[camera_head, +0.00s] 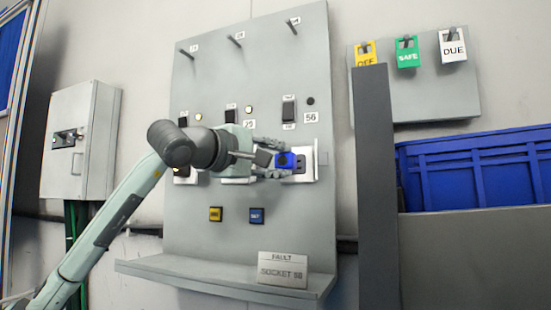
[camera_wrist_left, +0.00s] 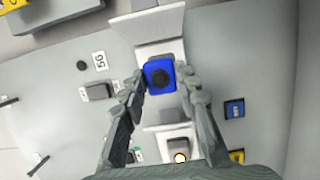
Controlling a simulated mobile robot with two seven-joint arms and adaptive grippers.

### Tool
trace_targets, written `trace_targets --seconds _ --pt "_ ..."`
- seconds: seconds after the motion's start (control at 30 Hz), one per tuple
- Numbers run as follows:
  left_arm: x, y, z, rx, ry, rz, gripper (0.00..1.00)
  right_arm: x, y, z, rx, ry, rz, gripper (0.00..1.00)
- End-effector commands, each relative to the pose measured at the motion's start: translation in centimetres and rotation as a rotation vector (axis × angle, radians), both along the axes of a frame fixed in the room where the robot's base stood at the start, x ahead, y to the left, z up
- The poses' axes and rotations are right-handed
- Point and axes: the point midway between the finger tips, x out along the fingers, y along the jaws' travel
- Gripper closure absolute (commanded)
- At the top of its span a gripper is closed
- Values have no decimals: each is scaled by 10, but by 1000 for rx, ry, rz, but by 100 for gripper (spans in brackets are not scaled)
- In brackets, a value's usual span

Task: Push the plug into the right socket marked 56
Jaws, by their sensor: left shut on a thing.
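The blue plug (camera_head: 286,160) is held between the fingers of my left gripper (camera_head: 274,160), which is shut on it. In the left wrist view the plug (camera_wrist_left: 159,75) shows its blue back with a dark round centre, between both fingertips. The right socket (camera_head: 301,164) has a pale, open-sided housing on the grey panel, below the label 56 (camera_head: 311,117). The plug is at the left part of this socket, and dark socket face shows to its right. The plug's front is hidden, so I cannot tell whether it touches the socket.
The panel (camera_head: 205,250) has other sockets left of mine, partly behind my gripper, plus switches and pegs. A yellow button (camera_head: 215,214) and blue button (camera_head: 257,215) sit below. A fault card (camera_head: 283,268) stands on the ledge. A dark post (camera_head: 375,190) rises at right.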

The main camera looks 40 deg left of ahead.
Motion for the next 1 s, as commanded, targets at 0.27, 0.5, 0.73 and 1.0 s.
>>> trace_targets --seconds 0.27,0.5,0.73,1.0 --pt "26 6 1 -1 1 -1 95 -2 -1 3 5 7 0 100" --pt "37 9 0 0 1 -1 95 -3 -2 -1 16 19 -1 100" --pt "39 9 0 1 0 -1 95 -1 -2 -3 24 29 -2 100" --pt "39 9 0 1 0 0 95 -1 -2 -3 25 30 -2 100"
